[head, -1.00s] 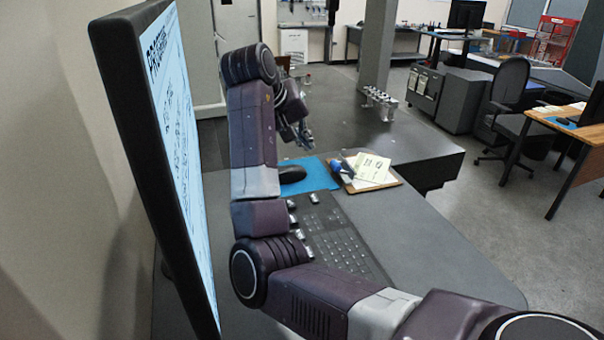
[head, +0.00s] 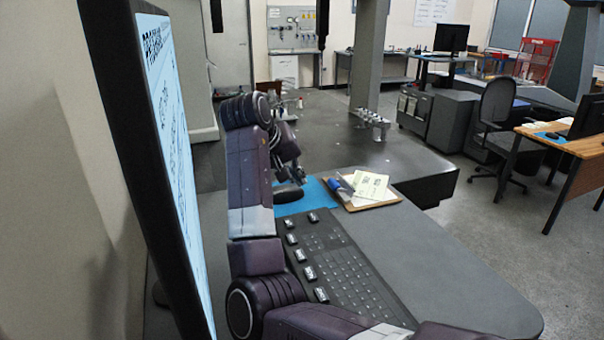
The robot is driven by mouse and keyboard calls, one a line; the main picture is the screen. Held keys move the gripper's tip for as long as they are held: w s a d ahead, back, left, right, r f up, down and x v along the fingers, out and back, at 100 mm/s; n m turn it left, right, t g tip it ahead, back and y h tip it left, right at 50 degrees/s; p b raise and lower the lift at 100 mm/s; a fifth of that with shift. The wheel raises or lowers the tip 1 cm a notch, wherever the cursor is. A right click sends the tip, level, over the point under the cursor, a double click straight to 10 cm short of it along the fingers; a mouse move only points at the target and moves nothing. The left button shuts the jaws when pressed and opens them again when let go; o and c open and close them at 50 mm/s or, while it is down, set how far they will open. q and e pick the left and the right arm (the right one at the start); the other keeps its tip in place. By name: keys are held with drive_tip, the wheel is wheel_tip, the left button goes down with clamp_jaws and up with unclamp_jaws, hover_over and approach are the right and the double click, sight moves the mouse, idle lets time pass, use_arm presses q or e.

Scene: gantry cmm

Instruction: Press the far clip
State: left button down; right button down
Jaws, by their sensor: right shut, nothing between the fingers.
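My right gripper (head: 299,179) is shut and empty. It hangs just above the far end of the black mouse (head: 289,195) and the blue mat (head: 316,191), pointing down. A dark control panel (head: 345,270) lies nearer on the desk. Several small dark blocks with pale labels stand along its left side; the farthest ones (head: 313,217) are near the mat. I cannot read the labels or tell which block is the far clip. My right arm covers part of the panel's left side. My left gripper is not in view.
A clipboard (head: 385,202) with yellowish paper and a blue item (head: 346,183) lies right of the mat. A large monitor (head: 150,150) stands close on the left. Metal fittings (head: 372,122) stand on the dark table beyond. The desk right of the panel is clear.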

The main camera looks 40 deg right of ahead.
sight(338, 184)
drive_tip(key=p+x, duration=0.1)
drive_tip(key=x, duration=0.2)
drive_tip(key=p+x, duration=0.1)
drive_tip(key=x, duration=0.3)
drive_tip(key=shift+s+d, duration=0.15)
drive_tip(key=shift+d, duration=0.2)
drive_tip(key=shift+s+d+r+p, duration=0.2)
drive_tip(key=shift+d+p, duration=0.1)
drive_tip(key=shift+d, duration=0.25)
drive_tip(key=shift+s+d+r+p, duration=0.1)
drive_tip(key=shift+s+d+p, duration=0.15)
drive_tip(key=shift+d, duration=0.3)
drive_tip(key=shift+s+d, duration=0.25)
drive_tip(key=shift+d, duration=0.25)
drive_tip(key=shift+w, duration=0.1)
drive_tip(key=shift+d, duration=0.1)
